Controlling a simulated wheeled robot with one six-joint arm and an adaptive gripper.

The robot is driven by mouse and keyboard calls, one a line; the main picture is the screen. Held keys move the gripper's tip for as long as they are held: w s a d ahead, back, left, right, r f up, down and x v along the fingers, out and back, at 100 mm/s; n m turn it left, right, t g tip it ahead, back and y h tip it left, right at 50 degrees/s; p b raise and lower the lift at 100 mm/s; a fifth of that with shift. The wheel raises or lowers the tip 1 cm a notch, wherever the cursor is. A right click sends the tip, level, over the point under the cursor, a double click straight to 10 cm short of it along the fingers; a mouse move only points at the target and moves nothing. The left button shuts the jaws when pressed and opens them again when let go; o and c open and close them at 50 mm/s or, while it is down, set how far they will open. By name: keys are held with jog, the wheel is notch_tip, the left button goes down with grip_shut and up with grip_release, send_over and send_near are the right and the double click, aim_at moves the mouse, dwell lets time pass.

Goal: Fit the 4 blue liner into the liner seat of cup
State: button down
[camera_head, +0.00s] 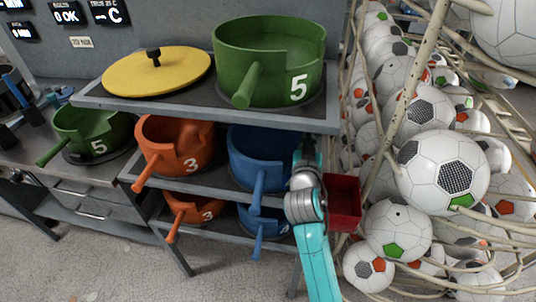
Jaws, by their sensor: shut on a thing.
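A blue liner (252,160) with a handle pointing down and forward stands on the middle shelf. Its right side and any number are hidden behind my arm. A second blue vessel (262,224), also with a handle, is on the shelf below and partly covered. My gripper (300,158) is at the right side of the upper blue liner, mostly hidden by my own wrist, and appears shut on its right edge. The fingertips do not show clearly. I cannot make out a cup or its liner seat.
A large green 5 vessel (268,62) and a yellow lid (155,72) sit on the top shelf (205,110). Orange 3 vessels (176,146) stand left of the blue ones. A red box (342,200) and a caged pile of footballs (440,170) are close on the right.

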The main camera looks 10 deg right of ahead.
jog(key=shift+r, duration=0.1)
notch_tip(320, 180, up, 7)
jog(key=shift+s+a+r, duration=0.1)
jog(key=shift+s, duration=0.05)
jog(key=v, duration=1.9)
jog(key=shift+s+a, duration=0.2)
jog(key=shift+a, duration=0.2)
